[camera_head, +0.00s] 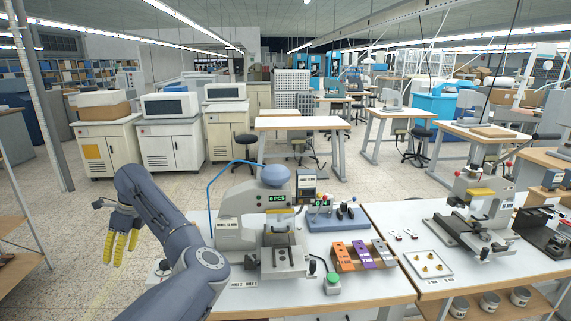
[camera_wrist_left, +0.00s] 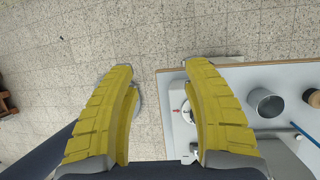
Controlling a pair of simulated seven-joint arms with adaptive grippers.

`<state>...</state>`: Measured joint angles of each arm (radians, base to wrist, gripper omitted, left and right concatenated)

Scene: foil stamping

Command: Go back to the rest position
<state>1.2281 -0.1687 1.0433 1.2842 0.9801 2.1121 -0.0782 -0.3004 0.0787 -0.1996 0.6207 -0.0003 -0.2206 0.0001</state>
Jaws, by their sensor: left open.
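My left gripper (camera_head: 121,246) hangs at the left of the head view, out over the floor beyond the left edge of the workbench. Its yellow fingers point down. In the left wrist view the left gripper (camera_wrist_left: 163,115) is open, its two yellow fingers wide apart with nothing between them but tiled floor and a bit of the table edge. The bent blue-grey arm in the head view is my left one. My right gripper shows in neither view.
The white workbench (camera_head: 365,289) carries a stamping press (camera_head: 240,215), a green button (camera_head: 333,281), orange and purple blocks (camera_head: 362,254), and a second machine (camera_head: 478,209). In the wrist view a grey cup (camera_wrist_left: 265,102) stands near the table edge. Floor left of the bench is clear.

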